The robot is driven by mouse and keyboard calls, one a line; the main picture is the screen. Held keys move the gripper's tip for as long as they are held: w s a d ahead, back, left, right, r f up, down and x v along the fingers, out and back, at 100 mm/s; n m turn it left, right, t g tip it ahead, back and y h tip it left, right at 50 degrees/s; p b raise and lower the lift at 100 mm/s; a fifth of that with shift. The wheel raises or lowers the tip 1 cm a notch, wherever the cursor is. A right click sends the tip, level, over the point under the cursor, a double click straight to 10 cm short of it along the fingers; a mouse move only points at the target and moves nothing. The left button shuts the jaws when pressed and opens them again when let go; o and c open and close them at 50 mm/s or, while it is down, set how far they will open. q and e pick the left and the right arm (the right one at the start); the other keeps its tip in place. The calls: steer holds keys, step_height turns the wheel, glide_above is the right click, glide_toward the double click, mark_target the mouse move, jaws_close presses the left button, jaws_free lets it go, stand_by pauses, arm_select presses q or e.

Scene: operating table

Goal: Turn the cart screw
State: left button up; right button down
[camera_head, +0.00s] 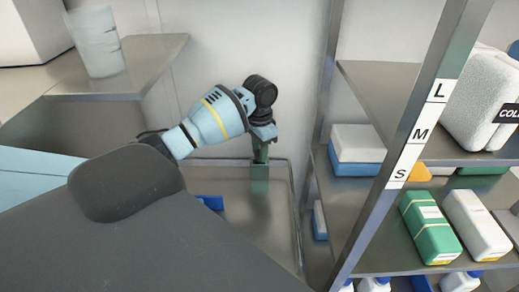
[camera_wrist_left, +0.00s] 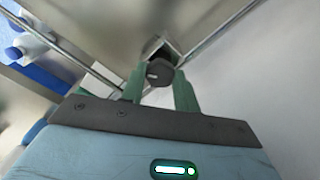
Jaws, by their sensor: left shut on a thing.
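My left gripper (camera_head: 260,178) points down at the back corner of the metal cart (camera_head: 284,222) in the head view. In the left wrist view its green fingers (camera_wrist_left: 159,84) stand on either side of a round dark knob with a small pale mark, the cart screw (camera_wrist_left: 161,72), and are shut on it. The screw sits at a corner of the cart, by a square dark opening. In the head view the fingers hide the screw. My right gripper is not in view.
A shelf rack (camera_head: 375,215) with boxes and packs stands close on the right, its labelled post (camera_head: 411,150) leaning through the view. A metal side table (camera_head: 140,65) with a pale cup (camera_head: 98,42) is at the left. A wall is close behind the cart.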

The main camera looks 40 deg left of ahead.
arm_select(q)
steer(key=n, duration=0.3)
steer(key=shift+n, duration=0.4)
steer(key=n, duration=0.3)
steer(key=shift+n, duration=0.3)
steer(key=n, duration=0.3)
steer(key=shift+n, duration=0.4)
steer(key=n, duration=0.3)
steer(key=shift+n, duration=0.3)
steer(key=n, duration=1)
steer(key=shift+n, duration=2.3)
